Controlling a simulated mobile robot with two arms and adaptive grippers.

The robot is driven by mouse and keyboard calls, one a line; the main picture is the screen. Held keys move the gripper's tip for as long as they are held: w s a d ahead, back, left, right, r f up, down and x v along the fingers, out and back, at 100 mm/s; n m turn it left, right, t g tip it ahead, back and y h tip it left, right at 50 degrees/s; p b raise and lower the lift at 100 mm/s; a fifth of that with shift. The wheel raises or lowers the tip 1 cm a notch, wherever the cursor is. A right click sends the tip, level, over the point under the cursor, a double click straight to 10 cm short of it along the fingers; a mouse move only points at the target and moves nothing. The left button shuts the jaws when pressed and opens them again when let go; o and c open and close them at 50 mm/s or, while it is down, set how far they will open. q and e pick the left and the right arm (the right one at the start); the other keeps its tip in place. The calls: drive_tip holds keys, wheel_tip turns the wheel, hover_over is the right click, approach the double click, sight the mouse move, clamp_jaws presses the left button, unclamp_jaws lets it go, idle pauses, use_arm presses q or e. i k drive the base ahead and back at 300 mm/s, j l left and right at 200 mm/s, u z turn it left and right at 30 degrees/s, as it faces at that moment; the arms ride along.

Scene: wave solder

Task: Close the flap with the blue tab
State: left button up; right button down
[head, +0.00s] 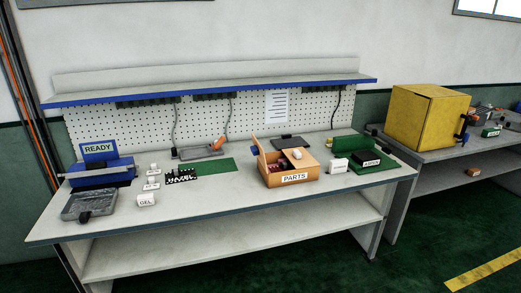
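An orange-brown box (293,179) labelled PARTS sits on the workbench right of its middle. Its left flap (261,153) stands up, with a small bluish patch (256,150) near its top that looks like the blue tab. A second flap (305,157) lies over the right part of the box and carries a small pale piece (297,153). The box mouth between the flaps is open, and dark reddish items (279,166) show inside. Neither of my grippers is in view.
The workbench (220,210) has a clear front strip. A green mat (214,167) lies left of the box; a white block (339,166) and green tray (377,168) are at its right. A blue READY device (100,170) and grey case (89,205) stand at left. A blue-edged shelf (215,90) overhangs the back.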

sight(256, 150)
drive_tip(key=i+j+z, duration=0.25)
drive_tip(key=i+j, duration=0.3)
drive_tip(key=i, duration=0.4)
drive_tip(key=i+j+z, duration=0.25)
drive_tip(key=i+j, duration=0.5)
drive_tip(key=i, duration=0.15)
drive_tip(key=k+l+z, duration=0.1)
drive_tip(key=k, duration=0.25)
